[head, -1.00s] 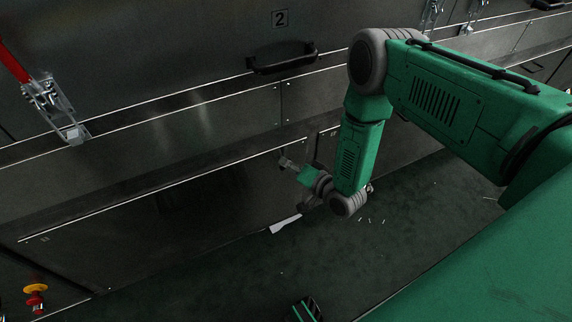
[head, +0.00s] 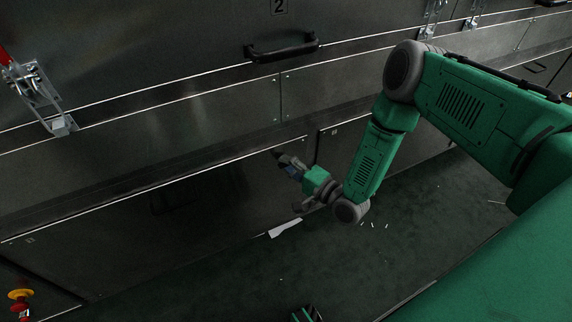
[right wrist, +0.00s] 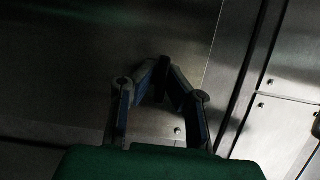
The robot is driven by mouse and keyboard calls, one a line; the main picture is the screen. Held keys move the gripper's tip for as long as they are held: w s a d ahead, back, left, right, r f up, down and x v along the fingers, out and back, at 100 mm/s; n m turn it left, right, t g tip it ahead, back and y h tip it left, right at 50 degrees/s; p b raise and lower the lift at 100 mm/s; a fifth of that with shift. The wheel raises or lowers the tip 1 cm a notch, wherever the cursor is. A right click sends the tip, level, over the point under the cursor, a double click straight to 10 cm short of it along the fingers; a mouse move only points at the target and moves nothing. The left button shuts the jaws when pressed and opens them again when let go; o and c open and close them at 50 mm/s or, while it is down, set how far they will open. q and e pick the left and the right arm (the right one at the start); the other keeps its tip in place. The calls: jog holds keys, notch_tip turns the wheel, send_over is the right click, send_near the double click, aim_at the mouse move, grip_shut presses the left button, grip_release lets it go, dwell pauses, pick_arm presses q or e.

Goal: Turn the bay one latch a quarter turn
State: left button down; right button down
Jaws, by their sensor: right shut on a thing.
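My right gripper (head: 278,155) is at the dark lower panel (head: 215,195), close to its upper right corner. In the right wrist view its two fingers (right wrist: 163,80) come together at the tips on a small dark piece (right wrist: 162,64) that stands out against the metal panel. I take this piece to be the bay one latch; the fingers hide most of it, and its angle cannot be told. No "1" label is visible.
A black bar handle (head: 283,47) sits under a "2" plate (head: 279,6). A red-handled toggle clamp (head: 42,98) is at the left. A red and yellow knob (head: 20,302) is at the lower left. A pale scrap (head: 285,228) lies on the dark green floor (head: 235,270).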

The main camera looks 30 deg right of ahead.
jog(key=shift+s+d+f, duration=0.1)
jog(key=shift+f, duration=0.05)
jog(key=c, duration=1.7)
grip_release()
jog(key=v, duration=1.2)
jog(key=shift+d, duration=0.1)
